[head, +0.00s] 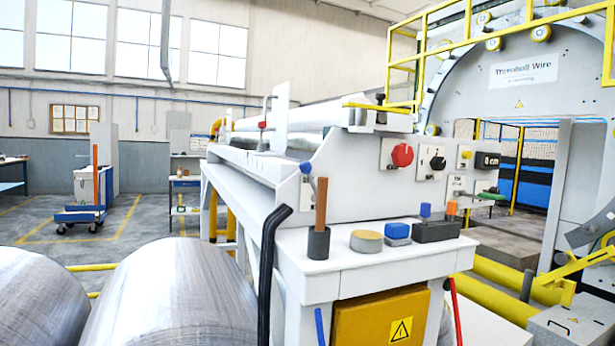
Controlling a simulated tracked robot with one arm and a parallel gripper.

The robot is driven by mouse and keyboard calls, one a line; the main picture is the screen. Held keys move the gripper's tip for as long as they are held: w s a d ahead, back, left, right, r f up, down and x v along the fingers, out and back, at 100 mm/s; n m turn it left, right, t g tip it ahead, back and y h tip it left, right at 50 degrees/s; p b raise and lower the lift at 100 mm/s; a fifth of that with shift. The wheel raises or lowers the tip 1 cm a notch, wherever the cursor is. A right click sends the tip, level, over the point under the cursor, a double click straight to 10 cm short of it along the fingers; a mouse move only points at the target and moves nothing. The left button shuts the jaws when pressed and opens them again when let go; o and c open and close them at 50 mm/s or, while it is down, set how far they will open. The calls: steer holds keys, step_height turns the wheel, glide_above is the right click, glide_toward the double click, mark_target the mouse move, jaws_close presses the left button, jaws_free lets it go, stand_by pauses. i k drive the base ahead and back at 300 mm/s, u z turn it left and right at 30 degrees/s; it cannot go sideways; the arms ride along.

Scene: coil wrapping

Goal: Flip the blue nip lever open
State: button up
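A small blue knob (306,168) sits on the near end plate of the white roller machine (340,165), left of the red knob; it may be the nip lever, but it is too small to tell its position. A thin blue bar (319,326) also shows below the white shelf, beside the orange cabinet; its lower end is cut off by the picture edge. I cannot tell for certain which of the two is the nip lever. My gripper is not in view.
The white shelf (350,262) holds a brown stick in a dark cup (318,243), a tape roll (366,241) and small blue items. A black curved bar (268,260) stands at its left. Large metal coils (180,300) fill the lower left. Yellow pipes (515,305) run at right.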

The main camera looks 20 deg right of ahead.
mark_target(305, 167)
steer(key=z, duration=1.4)
steer(key=k, duration=0.75)
steer(key=u, duration=0.6)
steer(key=i, duration=1.5)
